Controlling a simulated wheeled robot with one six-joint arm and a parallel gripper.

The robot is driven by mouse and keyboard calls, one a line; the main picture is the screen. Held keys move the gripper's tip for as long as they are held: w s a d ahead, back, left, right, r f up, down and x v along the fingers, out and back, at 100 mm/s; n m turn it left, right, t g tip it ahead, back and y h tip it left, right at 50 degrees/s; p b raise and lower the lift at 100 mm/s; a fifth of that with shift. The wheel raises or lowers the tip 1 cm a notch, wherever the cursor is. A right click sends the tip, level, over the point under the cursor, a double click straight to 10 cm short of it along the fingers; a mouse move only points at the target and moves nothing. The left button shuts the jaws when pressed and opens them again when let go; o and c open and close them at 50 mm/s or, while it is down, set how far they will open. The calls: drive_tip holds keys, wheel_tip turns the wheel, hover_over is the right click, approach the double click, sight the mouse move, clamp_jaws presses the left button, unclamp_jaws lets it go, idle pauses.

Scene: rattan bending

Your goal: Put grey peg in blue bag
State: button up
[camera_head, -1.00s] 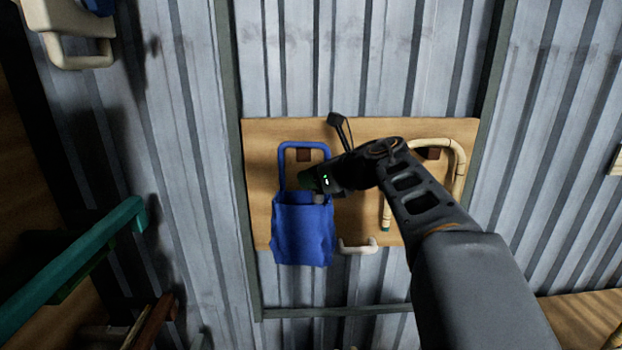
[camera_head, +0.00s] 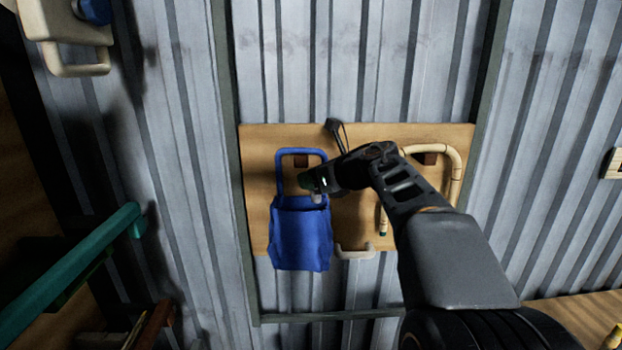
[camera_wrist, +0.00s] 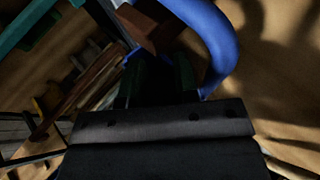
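The blue bag (camera_head: 302,238) hangs by its looped handle on the wooden board, its mouth facing up. The blue handle also curves through the wrist view (camera_wrist: 213,40). My gripper (camera_head: 310,184) is at the bag's mouth, by the right side of the handle. In the wrist view its dark green fingers (camera_wrist: 158,80) stand apart, with deep shadow between them. A small grey bit, perhaps the grey peg (camera_head: 317,199), shows just under the fingertips at the bag's rim. I cannot tell whether the fingers hold it.
The wooden board (camera_head: 350,215) is fixed to a corrugated metal wall. A bent rattan cane (camera_head: 455,165) hangs right of my arm, and a pale handle (camera_head: 355,252) sits at the board's lower edge. A teal rail (camera_head: 75,265) juts in at left.

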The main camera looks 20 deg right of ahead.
drive_tip(key=o, duration=0.6)
drive_tip(key=shift+c, duration=0.2)
drive_tip(key=b+v, duration=0.3)
drive_tip(key=v, duration=1)
drive_tip(key=shift+s+d+r, duration=0.2)
drive_tip(key=shift+s, duration=0.1)
